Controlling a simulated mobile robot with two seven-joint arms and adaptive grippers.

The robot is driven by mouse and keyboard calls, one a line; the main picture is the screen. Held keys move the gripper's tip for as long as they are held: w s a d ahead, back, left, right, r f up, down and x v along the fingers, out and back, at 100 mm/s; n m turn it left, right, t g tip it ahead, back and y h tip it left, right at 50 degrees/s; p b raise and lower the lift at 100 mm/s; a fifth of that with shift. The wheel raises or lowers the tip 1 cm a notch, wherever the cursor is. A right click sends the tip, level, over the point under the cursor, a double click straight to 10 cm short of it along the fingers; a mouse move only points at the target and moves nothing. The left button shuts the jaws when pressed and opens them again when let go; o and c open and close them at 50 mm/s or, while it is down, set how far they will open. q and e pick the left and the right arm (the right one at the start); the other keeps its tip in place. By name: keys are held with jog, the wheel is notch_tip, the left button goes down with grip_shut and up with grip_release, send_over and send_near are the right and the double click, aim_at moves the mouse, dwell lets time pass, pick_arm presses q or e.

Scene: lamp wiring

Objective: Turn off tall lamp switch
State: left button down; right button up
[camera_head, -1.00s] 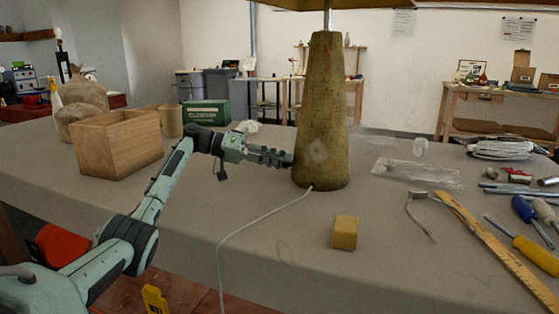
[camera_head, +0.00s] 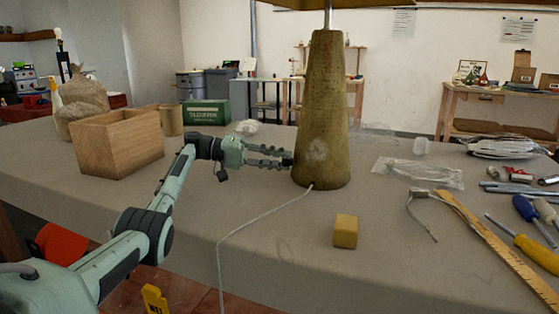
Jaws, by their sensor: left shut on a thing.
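The tall lamp's tapered, mottled yellow-brown base (camera_head: 322,120) stands upright on the table, with a metal pole and the lower edge of the shade at the top of the view. A pale cord (camera_head: 262,219) runs from its foot over the table's front edge. My left gripper (camera_head: 287,158) comes in from the left, low at the base's left side. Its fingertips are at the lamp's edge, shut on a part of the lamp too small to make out. I cannot pick out the switch. My right gripper is not in view.
A yellow block (camera_head: 345,231) lies in front of the lamp. A wooden box (camera_head: 118,143) stands left of my arm. A ruler (camera_head: 500,250), screwdrivers (camera_head: 530,250), a short wire (camera_head: 420,217) and a plastic bag (camera_head: 420,171) lie at the right. The table's front middle is mostly clear.

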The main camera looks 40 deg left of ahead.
pick_arm(q)
jog(key=c, duration=1.3)
grip_release()
jog(key=v, duration=0.6)
jog(key=shift+s+a+r, duration=0.1)
jog(key=shift+a+r, duration=0.05)
jog(key=shift+a, duration=0.15)
jog(key=shift+s+a, duration=0.3)
jog(key=shift+a, duration=0.05)
